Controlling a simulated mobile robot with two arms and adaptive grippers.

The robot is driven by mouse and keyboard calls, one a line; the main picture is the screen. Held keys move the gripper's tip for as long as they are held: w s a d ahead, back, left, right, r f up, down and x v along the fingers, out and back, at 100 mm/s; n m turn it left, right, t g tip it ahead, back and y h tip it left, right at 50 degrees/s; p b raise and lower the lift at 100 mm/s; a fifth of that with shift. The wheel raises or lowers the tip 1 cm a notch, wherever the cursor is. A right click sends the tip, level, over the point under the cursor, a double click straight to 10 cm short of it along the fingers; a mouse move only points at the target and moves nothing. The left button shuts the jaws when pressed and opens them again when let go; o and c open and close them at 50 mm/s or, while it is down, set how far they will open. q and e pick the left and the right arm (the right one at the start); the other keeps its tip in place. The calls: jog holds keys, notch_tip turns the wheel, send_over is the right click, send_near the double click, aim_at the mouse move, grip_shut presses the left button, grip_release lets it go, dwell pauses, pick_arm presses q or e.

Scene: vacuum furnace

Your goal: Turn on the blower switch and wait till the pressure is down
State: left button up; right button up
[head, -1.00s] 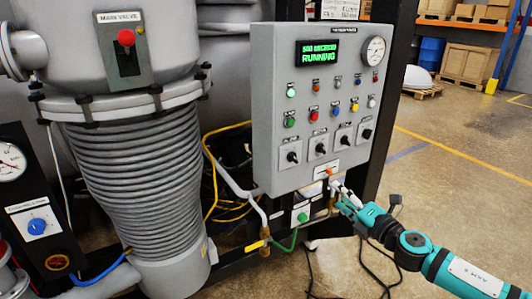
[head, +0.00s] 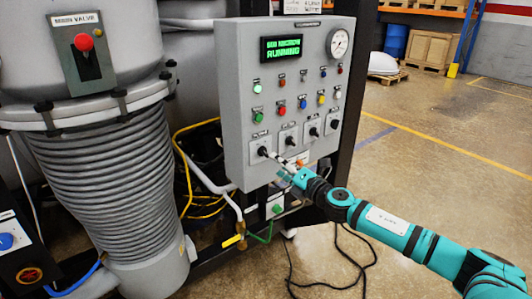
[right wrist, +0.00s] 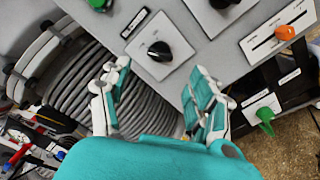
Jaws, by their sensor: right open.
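A round gauge (head: 338,43) sits at the panel's top right. A row of black rotary switches runs along the lower part, and their labels are too small to read. My right gripper (head: 283,163) is at the leftmost switch (head: 263,151). In the right wrist view, the open gripper (right wrist: 158,90) has its fingers spread below that switch (right wrist: 159,51), apart from it and empty. My left gripper is not in view.
An orange-handled control (right wrist: 285,33) and a green lever (right wrist: 265,115) lie right of my fingers. The ribbed bellows (head: 95,190) stands left of the panel, with the red main valve button (head: 85,43) above. Open floor (head: 430,180) lies to the right.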

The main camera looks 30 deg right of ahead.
aim_at(265, 155)
jog(key=w, duration=0.2)
jog(key=w+p, duration=0.1)
jog(key=w, duration=0.4)
jog(key=shift+w+a, duration=0.2)
jog(key=shift+a, duration=0.15)
jog(key=c, duration=1.2)
